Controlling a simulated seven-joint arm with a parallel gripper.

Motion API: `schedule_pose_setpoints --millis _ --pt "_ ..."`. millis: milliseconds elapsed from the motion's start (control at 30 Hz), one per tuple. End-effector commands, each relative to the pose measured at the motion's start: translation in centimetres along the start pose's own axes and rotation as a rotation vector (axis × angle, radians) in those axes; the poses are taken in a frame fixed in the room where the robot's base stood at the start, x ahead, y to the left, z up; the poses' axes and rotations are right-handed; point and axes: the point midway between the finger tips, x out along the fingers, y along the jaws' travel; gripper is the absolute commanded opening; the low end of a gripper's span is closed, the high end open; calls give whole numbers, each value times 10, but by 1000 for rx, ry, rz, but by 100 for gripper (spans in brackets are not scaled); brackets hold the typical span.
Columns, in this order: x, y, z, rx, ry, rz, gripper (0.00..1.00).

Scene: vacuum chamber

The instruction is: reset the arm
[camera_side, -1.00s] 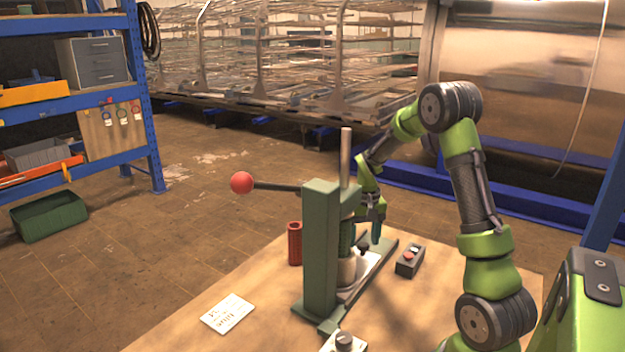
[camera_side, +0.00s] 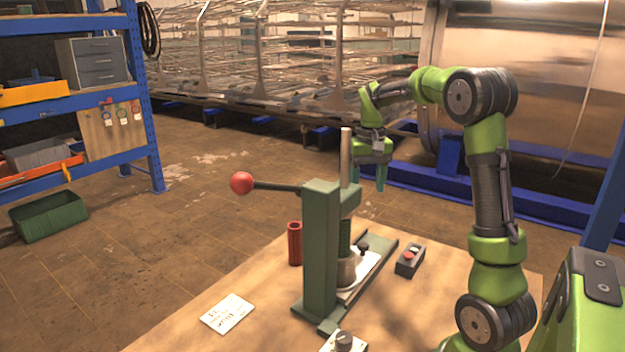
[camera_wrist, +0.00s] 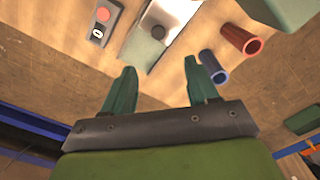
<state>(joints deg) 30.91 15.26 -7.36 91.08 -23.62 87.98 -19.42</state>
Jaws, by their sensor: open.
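My gripper (camera_side: 381,184) is raised above the far side of the table, behind and to the right of the green press (camera_side: 321,250) in the side view. In the wrist view my gripper (camera_wrist: 162,92) shows two green fingers spread apart with nothing between them. The press has a lever with a red ball knob (camera_side: 242,183) pointing left, and a steel post standing up. A metal cylinder (camera_side: 347,271) sits at the foot of the press.
A red tube (camera_side: 294,243) stands left of the press, and a blue tube (camera_wrist: 213,66) shows in the wrist view. A control box (camera_side: 410,260) with a red button lies to the right. A white card (camera_side: 227,313) lies in front. Air around my gripper is clear.

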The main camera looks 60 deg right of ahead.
Motion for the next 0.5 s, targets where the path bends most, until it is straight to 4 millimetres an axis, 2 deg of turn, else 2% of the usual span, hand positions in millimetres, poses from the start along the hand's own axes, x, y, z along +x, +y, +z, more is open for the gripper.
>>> schedule_pose_setpoints --millis 167,267,367,500 --pt "0 -1 0 -1 2 -3 59" --pt "-6 -13 2 -9 32 -49 59" --pt "-23 -47 7 -24 110 -171 59" --pt "-65 -108 24 -23 254 -420 59"
